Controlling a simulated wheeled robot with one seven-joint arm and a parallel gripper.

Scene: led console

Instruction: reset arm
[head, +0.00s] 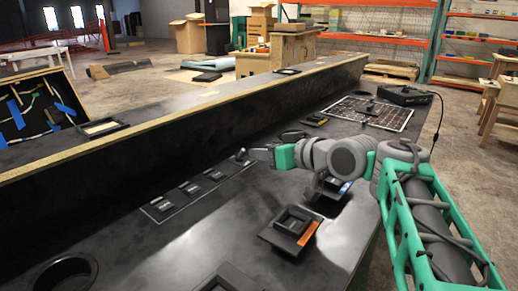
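My arm reaches in from the lower right over a long black console (190,245). My gripper (244,155) points left, just above the console, near its raised back wall. The fingertips are small and dark here, so I cannot tell whether they are open or shut. No held thing can be made out. The green and grey arm links hide part of the console's right side.
A row of small black modules (190,188) lies left of my gripper. Black framed units (291,229) with orange and blue marks stand below it. A gridded panel (365,112) and black box (404,95) lie at the far end. A round opening (62,274) is at lower left.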

